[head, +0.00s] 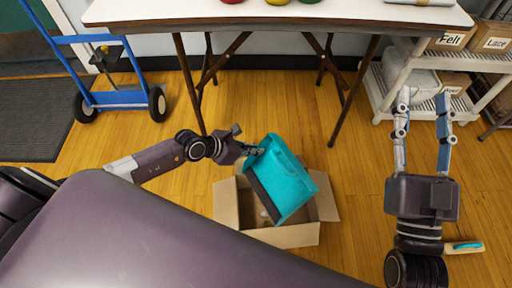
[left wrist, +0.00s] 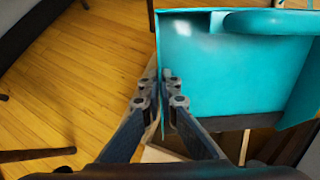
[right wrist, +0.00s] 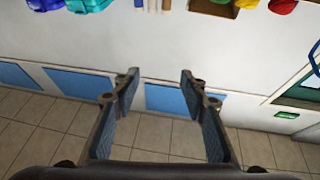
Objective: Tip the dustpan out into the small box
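The teal dustpan (head: 287,181) is held tilted over the small open cardboard box (head: 296,237) on the floor, its dark lip toward the lower left. My left gripper (head: 258,150) is shut on the dustpan's edge. In the left wrist view the fingers (left wrist: 167,95) pinch the edge of the teal dustpan (left wrist: 225,75). The dustpan hides much of the box's inside, so I cannot tell what lies in it. My right gripper (head: 422,105) is open and empty, well right of the box; its spread fingers also show in the right wrist view (right wrist: 160,85).
A brush with a teal-marked handle (head: 464,247) lies on the floor beside my right arm. A white-topped folding table (head: 270,14) stands behind the box. A blue hand truck (head: 116,98) is at left, a grey shelf (head: 394,75) with labelled boxes at right. Wooden floor between is clear.

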